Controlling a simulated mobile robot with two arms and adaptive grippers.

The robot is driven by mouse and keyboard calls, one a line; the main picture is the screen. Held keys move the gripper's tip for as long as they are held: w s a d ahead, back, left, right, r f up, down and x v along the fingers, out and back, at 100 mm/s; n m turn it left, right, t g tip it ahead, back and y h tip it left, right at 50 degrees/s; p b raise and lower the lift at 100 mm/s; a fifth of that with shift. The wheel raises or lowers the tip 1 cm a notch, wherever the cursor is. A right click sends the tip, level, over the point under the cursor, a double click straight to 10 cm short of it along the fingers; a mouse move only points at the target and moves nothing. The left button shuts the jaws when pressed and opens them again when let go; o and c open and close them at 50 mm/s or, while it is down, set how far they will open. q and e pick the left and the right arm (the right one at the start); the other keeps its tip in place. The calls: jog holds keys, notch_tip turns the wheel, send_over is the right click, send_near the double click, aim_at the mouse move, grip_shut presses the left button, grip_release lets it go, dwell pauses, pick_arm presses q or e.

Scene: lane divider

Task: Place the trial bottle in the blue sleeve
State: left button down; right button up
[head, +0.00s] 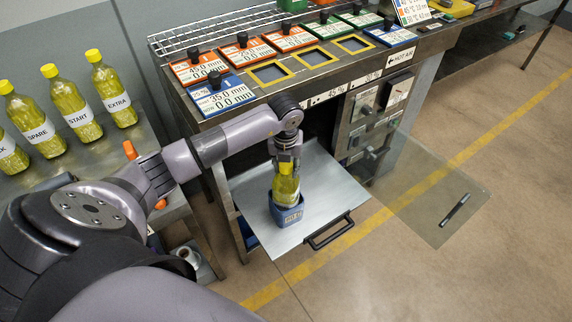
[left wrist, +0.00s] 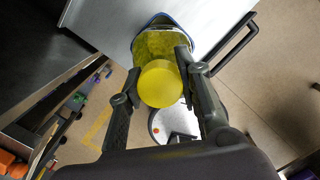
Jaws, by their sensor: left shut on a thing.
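The trial bottle (head: 287,184), filled with yellow-green, stands upright with its lower part inside the blue sleeve (head: 289,216) on the pulled-out metal tray (head: 322,193). My left gripper (head: 286,160) is above it, shut on the bottle near its top. In the left wrist view the bottle's yellow cap (left wrist: 160,84) sits between the two fingers, and the blue rim of the sleeve (left wrist: 160,18) shows around the bottle's body. The bottle's base is hidden in the sleeve. My right gripper is in neither view.
Several labelled bottles (head: 77,118) stand on a side bench at the left. A glass door (head: 432,196) hangs open right of the tray. The tray's black handle (head: 329,232) juts out in front. Numbered plates (head: 222,97) with black knobs line the cabinet top.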

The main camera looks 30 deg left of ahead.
pick_arm(q)
jog(key=shift+r, duration=0.1)
jog(key=c, duration=1.2)
grip_release()
jog(key=shift+o, duration=0.2)
notch_tip(320, 180, up, 12)
jog(key=s+b, duration=0.1)
jog(key=b, duration=0.1)
jog(key=shift+s+d, duration=0.2)
jog(key=shift+d, duration=0.2)
